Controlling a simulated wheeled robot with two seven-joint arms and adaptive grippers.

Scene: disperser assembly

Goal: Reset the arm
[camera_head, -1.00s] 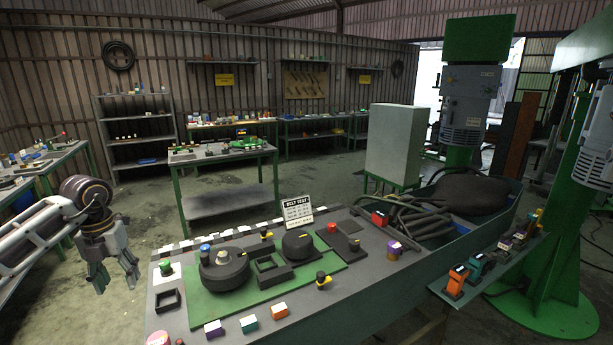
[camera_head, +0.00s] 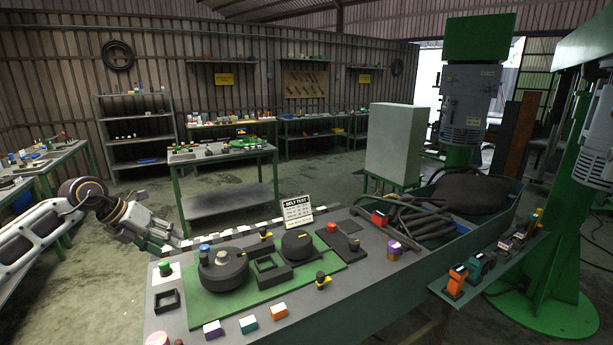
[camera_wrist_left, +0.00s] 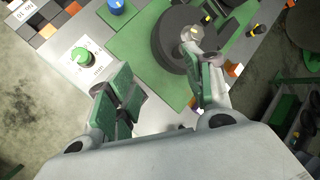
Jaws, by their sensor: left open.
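My left gripper (camera_head: 163,242) is at the left of the head view, beside the left far corner of the test bench (camera_head: 185,318). Its fingers point right, towards the bench. In the left wrist view the same gripper (camera_wrist_left: 165,92) has its green-padded fingers spread, with nothing between them. Behind the fingers lie a white plate with a green button (camera_wrist_left: 82,56), a green mat (camera_wrist_left: 128,40) and a dark round housing (camera_wrist_left: 172,40). My right gripper shows in neither view.
On the bench stand a blue-topped knob (camera_head: 205,248), a black square frame (camera_head: 167,300), a belt test sign (camera_head: 297,208) and several coloured blocks. A deep green-walled bin (camera_head: 445,235) adjoins at right. Open floor (camera_head: 75,290) lies left of the bench.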

